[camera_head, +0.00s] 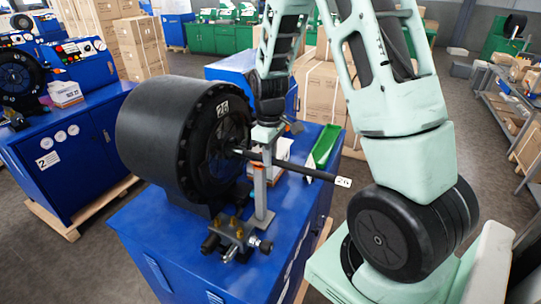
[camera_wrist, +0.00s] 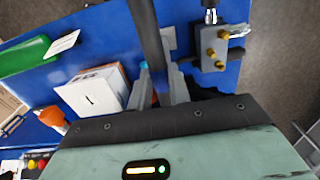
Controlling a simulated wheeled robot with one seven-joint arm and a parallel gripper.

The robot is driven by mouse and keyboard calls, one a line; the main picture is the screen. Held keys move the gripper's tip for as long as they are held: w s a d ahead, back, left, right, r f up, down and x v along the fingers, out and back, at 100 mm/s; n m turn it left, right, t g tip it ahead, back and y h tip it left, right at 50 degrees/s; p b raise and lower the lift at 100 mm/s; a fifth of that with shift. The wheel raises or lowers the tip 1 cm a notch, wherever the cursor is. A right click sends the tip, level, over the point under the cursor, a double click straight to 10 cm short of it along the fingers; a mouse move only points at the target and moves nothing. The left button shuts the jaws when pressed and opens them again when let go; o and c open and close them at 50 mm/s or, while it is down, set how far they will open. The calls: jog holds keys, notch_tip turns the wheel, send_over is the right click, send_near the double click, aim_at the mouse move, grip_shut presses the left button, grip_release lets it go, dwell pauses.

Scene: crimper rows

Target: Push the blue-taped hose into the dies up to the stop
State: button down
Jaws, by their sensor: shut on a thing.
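The black hose (camera_head: 305,171) runs nearly level, with a white tag at its right end. My gripper (camera_head: 263,148) is shut on the hose just in front of the crimper face. In the wrist view, the hose (camera_wrist: 149,35) passes down between my two fingers (camera_wrist: 160,92). A small light-blue patch shows beside the hose there; I cannot tell whether it is the tape. The stop is not visible.
A grey upright post (camera_head: 261,195) stands under the hose, close to my gripper. A valve block (camera_head: 236,236) sits at the front of the blue bench (camera_head: 180,250). A green tray (camera_head: 323,147) and a white box (camera_wrist: 92,90) lie behind. Another blue machine stands left.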

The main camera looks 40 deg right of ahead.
jog(key=shift+f+b, duration=0.3)
jog(key=shift+f, duration=0.1)
dwell(0.3)
grip_release()
jog(key=shift+r, duration=0.1)
dwell(0.5)
jog(key=shift+r+p, duration=2.75)
jog(key=shift+r, duration=0.7)
